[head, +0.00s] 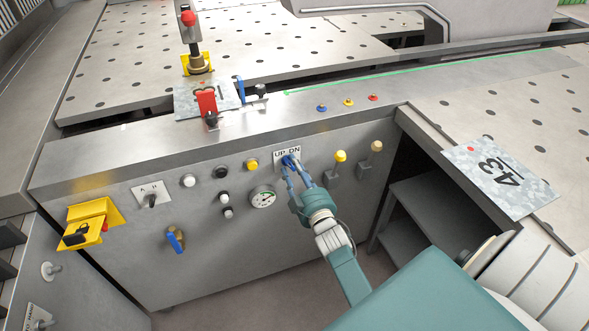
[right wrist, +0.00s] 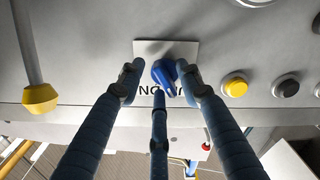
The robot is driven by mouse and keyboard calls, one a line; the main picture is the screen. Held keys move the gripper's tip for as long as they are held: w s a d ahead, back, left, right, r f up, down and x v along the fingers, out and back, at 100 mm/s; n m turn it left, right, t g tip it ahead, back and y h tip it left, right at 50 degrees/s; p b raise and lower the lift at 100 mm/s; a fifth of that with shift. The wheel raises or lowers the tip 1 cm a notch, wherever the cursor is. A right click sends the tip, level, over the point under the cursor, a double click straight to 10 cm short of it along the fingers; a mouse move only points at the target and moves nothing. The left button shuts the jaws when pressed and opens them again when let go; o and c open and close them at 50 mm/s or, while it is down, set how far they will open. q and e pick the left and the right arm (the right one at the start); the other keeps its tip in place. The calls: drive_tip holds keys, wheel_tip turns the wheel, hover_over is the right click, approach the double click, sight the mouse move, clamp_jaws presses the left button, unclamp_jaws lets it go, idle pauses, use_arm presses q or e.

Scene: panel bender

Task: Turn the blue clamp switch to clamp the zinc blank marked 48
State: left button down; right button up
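Another zinc blank (head: 530,192) on the right table reads like 43. My left gripper is not in view.
The panel also carries a pressure gauge (head: 263,198), a yellow button (head: 251,164), two levers with a yellow knob (head: 340,156) and a tan knob (head: 376,146), and a blue-handled valve (head: 175,240). An open shelf (head: 418,205) stands right of the panel.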

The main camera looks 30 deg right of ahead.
clamp_jaws()
drive_tip(key=m+p, duration=0.1)
drive_tip(key=m, duration=0.5)
drive_tip(key=shift+a+f+p, duration=0.1)
drive_tip(key=shift+p, duration=0.25)
drive_tip(key=m, duration=0.5)
drive_tip(key=shift+a+f+m, duration=0.15)
drive_tip(key=shift+m, duration=0.25)
idle(0.3)
